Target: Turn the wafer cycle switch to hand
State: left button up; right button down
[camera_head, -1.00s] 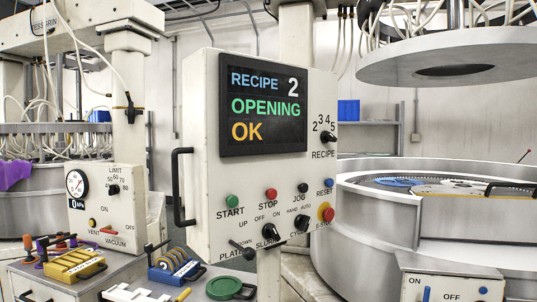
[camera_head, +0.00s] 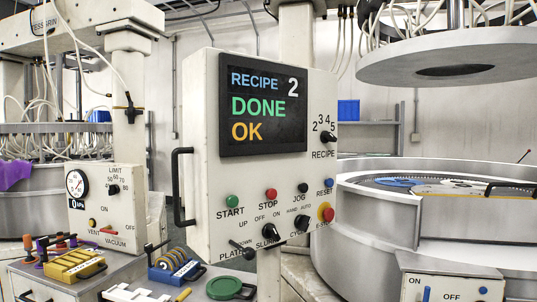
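The cycle switch (camera_head: 302,220) is a small black knob low on the right of the white control panel (camera_head: 207,110), with HAND marked to its left and AUTO to its right. Its pointer is too small to read surely. The label below it is partly legible as "CY". The panel's screen (camera_head: 262,108) reads RECIPE 2, DONE and OK. Neither of my grippers shows in the head view.
A black handle (camera_head: 182,187) stands out from the panel's left side. A vacuum box (camera_head: 105,205) stands left; a round lapping machine (camera_head: 385,235) stands right.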

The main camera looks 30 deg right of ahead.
aim_at(302, 223)
jog(key=z, duration=1.3)
